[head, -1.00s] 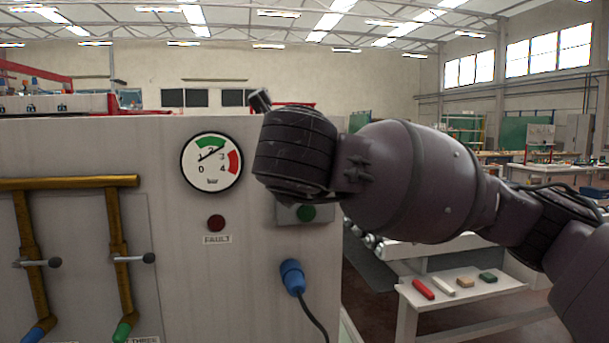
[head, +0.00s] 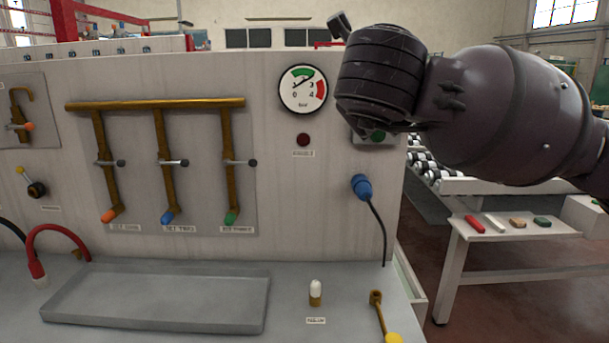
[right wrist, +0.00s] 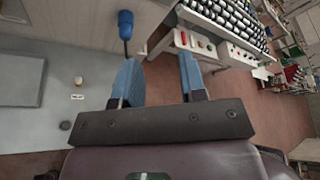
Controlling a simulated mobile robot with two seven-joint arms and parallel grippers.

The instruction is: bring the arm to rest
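My right arm (head: 480,105) comes in from the right in the head view, with its dark wrist (head: 380,75) in front of the upper right corner of the machine panel. Its fingers are hidden in that view. In the right wrist view my right gripper (right wrist: 159,68) has two blue fingers standing apart with nothing between them. It is open and empty, over the gap between the machine and the bench. My left gripper is in neither view.
The machine panel (head: 275,175) carries a gauge (head: 303,91), three valves with levers, and a blue plug (head: 361,186). The wrist partly covers a green button (head: 378,136). A shallow tray (head: 155,317) lies on the ledge. A white bench (head: 490,228) stands right.

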